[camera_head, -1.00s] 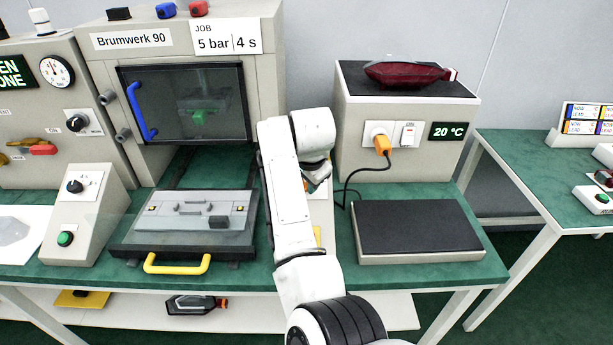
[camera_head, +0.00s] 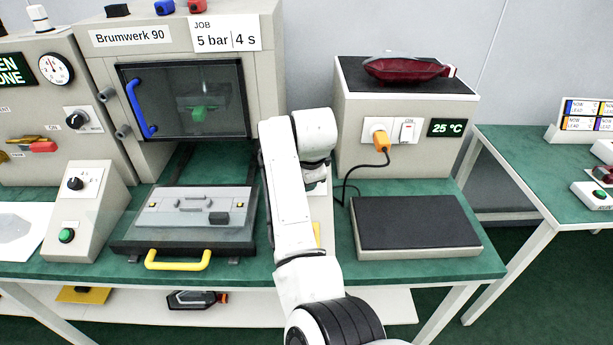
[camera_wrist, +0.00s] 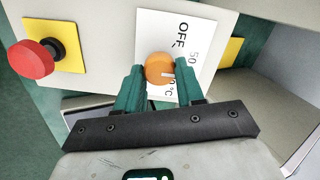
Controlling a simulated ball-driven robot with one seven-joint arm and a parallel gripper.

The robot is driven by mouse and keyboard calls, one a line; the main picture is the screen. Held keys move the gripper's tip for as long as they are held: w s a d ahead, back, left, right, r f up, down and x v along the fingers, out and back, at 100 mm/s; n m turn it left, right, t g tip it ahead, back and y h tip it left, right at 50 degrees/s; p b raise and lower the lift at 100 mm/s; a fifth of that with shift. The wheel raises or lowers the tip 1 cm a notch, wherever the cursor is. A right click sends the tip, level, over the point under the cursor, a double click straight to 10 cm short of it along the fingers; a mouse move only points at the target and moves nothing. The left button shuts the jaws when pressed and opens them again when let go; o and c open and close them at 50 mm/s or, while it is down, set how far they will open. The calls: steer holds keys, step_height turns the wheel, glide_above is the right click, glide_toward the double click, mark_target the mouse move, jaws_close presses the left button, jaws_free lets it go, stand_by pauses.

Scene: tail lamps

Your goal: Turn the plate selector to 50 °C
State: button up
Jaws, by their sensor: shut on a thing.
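The plate selector is an orange knob (camera_wrist: 160,67) on a white label in the wrist view. The label (camera_wrist: 180,32) reads OFF, 50 and a partly covered mark ending in 0 °C. The knob's white pointer line is on its right side; I cannot tell exactly which mark it meets. My gripper (camera_wrist: 160,73) has its green fingers on either side of the knob and is shut on it. In the head view my arm hides the selector. The display (camera_head: 447,128) on the beige box reads 25 °C.
A red emergency button (camera_wrist: 30,60) on a yellow plate is left of the knob. A dark flat plate (camera_head: 418,222) lies on the bench right of my arm. A red lamp (camera_head: 405,69) rests on the box. An orange plug (camera_head: 381,141) with a black cable sits in its front.

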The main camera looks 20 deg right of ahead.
steer(key=o, duration=1)
steer(key=shift+o, duration=0.2)
steer(key=d+v, duration=0.1)
steer(key=v, duration=0.9)
steer(key=shift+a+r+b, duration=0.35)
steer(key=shift+a, duration=0.1)
steer(key=shift+s, duration=0.1)
